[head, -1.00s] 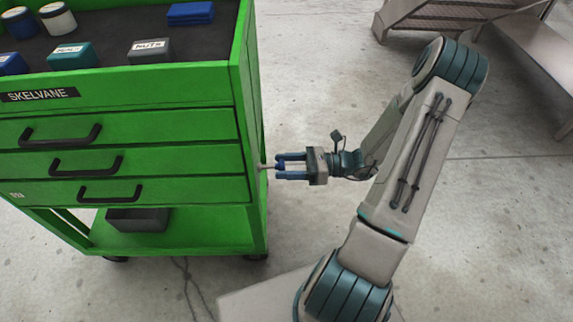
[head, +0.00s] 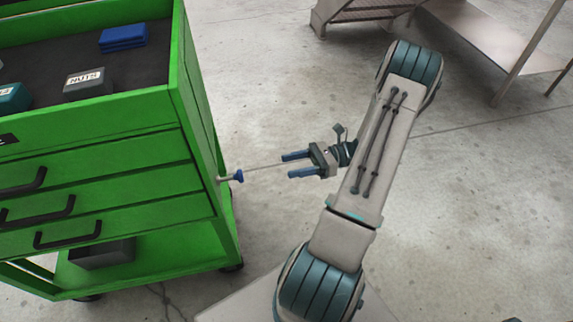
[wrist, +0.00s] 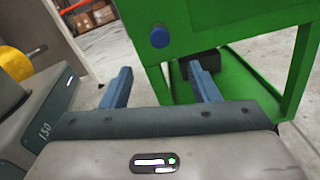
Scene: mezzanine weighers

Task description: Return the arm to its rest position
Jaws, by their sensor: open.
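My gripper (head: 287,165) is open and empty, with its two blue fingers pointing left toward the side of the green cart (head: 155,108). A blue knob (head: 238,176) on a short pale stem sticks out of the cart's side, with a gap between it and the fingertips. In the wrist view the fingers (wrist: 162,78) are spread apart, and the knob (wrist: 159,37) shows beyond them against the green panel. My arm is bent, its elbow high at the upper right of the head view.
The cart top holds a box labelled NUTS (head: 88,81) and a blue case (head: 123,38). A grey platform with a step (head: 365,12) stands at the back right. Concrete floor to the right of my arm is clear. The wrist view shows a grey unit marked 150 (wrist: 57,112) at left.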

